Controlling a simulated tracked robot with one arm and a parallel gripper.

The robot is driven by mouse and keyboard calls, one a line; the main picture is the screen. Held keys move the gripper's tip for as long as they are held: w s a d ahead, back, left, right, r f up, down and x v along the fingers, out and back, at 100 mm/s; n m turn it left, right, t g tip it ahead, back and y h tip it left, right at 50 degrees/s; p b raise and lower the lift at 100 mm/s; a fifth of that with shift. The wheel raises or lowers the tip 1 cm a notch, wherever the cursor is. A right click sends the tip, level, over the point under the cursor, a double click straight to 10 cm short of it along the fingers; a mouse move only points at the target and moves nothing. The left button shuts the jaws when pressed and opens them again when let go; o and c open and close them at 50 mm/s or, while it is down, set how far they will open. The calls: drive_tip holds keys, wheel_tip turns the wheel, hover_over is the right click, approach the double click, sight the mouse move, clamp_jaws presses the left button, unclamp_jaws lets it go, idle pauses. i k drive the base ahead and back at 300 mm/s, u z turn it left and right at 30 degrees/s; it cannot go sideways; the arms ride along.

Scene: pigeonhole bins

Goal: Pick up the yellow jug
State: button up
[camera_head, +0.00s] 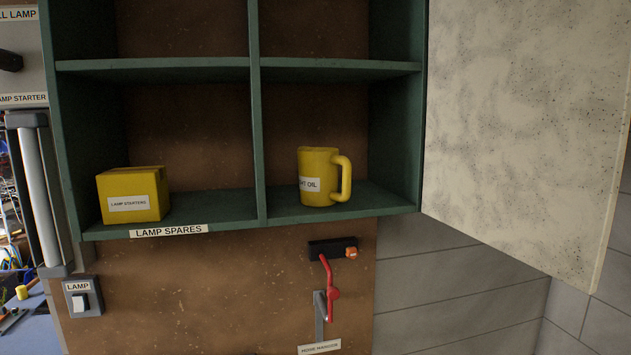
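The yellow jug (317,167) stands upright in the lower right compartment of the green pigeonhole shelf (262,150). Its handle (345,178) points to the right. A white label on its front is partly readable, ending in "OIL". Nothing stands in front of the jug. My gripper does not show in this view.
A yellow box (133,197) labelled "LAMP STARTERS" sits in the lower left compartment. An open pale door (525,120) stands to the right of the shelf. Below the shelf are a red lever (331,280) and a lamp switch (83,301). The upper compartments look empty.

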sight(317, 167)
drive_tip(key=u, duration=0.05)
drive_tip(key=i, duration=0.95)
drive_tip(key=z, duration=0.1)
